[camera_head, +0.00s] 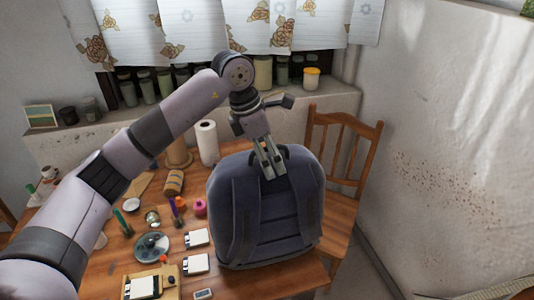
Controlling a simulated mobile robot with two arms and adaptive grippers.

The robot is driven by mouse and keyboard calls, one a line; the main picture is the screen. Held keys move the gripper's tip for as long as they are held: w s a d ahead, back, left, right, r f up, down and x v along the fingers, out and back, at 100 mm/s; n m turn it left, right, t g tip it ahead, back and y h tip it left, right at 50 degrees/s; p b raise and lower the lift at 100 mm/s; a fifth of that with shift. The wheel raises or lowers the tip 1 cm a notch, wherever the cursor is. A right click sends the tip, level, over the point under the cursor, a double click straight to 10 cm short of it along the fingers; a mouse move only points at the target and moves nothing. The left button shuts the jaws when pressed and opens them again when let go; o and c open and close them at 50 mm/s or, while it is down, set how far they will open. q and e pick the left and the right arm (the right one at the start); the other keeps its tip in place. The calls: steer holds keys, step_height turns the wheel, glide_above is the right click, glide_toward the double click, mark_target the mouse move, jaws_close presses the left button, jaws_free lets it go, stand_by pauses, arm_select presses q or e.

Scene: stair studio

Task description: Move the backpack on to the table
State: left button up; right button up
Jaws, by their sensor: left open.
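The dark blue-grey backpack (265,215) stands upright at the right end of the wooden table (105,262), its straps facing me. My left arm reaches in from the left and over the table. My left gripper (269,172) points down at the top of the backpack, its fingers at the carry handle (285,153). The gripper is open; whether the fingers touch the handle or the fabric I cannot tell. The backpack hides part of the table's right side. My right gripper is not in view.
A wooden chair (343,150) stands behind and right of the backpack. A paper roll (207,143), a brown striped roll (173,183), a round dish (151,247) and white cards (196,264) crowd the table's left and middle. Jars line the windowsill. A wall (450,150) closes the right side.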

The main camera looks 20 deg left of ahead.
arm_select(q)
steer(key=b+v, duration=0.2)
steer(key=v, duration=1)
steer(key=shift+b, duration=0.4)
